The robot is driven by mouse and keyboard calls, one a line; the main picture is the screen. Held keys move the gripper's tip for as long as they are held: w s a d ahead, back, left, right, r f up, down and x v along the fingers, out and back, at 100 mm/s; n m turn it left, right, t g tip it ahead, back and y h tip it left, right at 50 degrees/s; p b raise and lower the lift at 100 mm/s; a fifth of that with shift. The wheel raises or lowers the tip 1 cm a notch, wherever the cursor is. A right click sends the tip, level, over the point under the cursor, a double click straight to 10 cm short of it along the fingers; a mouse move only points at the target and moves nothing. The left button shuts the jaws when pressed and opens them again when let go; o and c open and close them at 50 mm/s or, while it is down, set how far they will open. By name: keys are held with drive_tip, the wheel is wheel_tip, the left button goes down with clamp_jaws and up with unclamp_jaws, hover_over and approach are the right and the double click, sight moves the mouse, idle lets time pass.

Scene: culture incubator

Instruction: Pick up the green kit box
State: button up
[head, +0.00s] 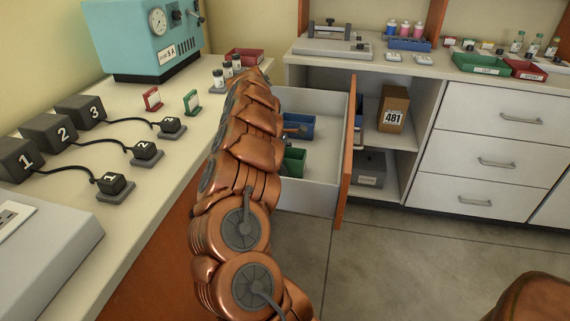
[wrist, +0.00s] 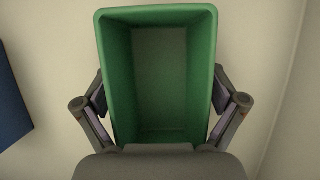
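The green kit box (head: 294,162) is in the open drawer, partly hidden by my arm. In the wrist view the green box (wrist: 202,45) is upright, open-topped and empty, and I look down into it. My gripper (wrist: 160,92) has one finger beside each long side wall. The fingers are spread about as wide as the box and lie very close to its walls. I cannot tell whether the pads press on it or a small gap is left. In the head view my arm hides the gripper.
A blue box (head: 299,124) lies behind the green one in the drawer (head: 318,188) and shows at the left edge of the wrist view (wrist: 10,100). The drawer's orange front (head: 347,150) stands to the right. A cardboard box (head: 393,108) sits on the shelf beyond.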

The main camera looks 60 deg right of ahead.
drive_tip(key=shift+a+f, duration=0.1)
drive_tip(key=c, duration=0.7)
drive_tip(key=shift+o, duration=0.2)
drive_tip(key=shift+b, duration=0.3)
